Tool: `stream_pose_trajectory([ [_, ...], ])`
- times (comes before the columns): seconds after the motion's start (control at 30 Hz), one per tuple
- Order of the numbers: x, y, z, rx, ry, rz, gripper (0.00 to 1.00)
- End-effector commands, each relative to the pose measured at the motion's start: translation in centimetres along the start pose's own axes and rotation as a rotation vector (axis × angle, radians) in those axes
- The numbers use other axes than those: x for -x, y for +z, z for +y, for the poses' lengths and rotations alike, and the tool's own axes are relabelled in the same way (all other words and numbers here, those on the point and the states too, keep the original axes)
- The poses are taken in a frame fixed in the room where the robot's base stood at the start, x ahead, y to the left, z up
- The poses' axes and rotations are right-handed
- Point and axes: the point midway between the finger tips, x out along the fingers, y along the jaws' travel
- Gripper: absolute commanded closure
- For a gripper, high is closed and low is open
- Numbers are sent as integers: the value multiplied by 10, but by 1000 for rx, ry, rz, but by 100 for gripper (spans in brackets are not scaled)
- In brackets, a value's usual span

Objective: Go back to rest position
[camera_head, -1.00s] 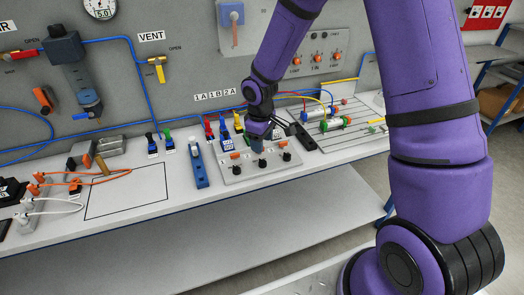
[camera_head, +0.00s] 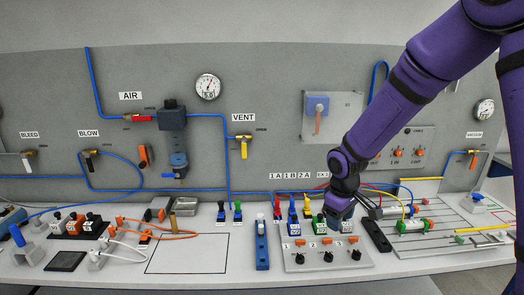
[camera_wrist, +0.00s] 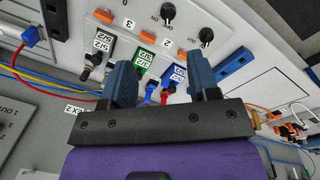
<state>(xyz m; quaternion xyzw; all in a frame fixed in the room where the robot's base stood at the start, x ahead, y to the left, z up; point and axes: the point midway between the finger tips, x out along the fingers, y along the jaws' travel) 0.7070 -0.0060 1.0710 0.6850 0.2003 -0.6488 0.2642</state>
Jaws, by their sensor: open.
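My gripper (camera_head: 354,207) hangs above the right end of a light valve panel (camera_head: 300,264) on the bench, at the right of the head view. In the wrist view my gripper (camera_wrist: 165,82) shows two blue fingers spread apart. A green-labelled block (camera_wrist: 145,60) and a blue-labelled block (camera_wrist: 175,75) show in and beyond the gap. I cannot tell whether the fingers touch any of them. My purple arm reaches down from the upper right and hides part of the back panel. No rest position is marked in view.
Upright toggle blocks, such as a blue one (camera_head: 294,227), crowd the bench near my gripper. A wired rail board (camera_head: 450,237) lies to the right, and a blue slide (camera_head: 262,250) to the left. An outlined area (camera_head: 187,254) is clear. The grey back panel (camera_head: 60,110) carries hoses and valves.

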Motion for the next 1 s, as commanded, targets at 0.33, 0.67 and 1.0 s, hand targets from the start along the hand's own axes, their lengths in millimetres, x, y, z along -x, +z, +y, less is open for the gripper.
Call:
stream_pose_trajectory([
  [0.33, 107, 54, 1, -183, 89, 66, 45],
  [0.67, 184, 117, -19, -361, 126, 153, 45],
  [1.0, 237, 187, -54, -535, 117, 268, 45],
])
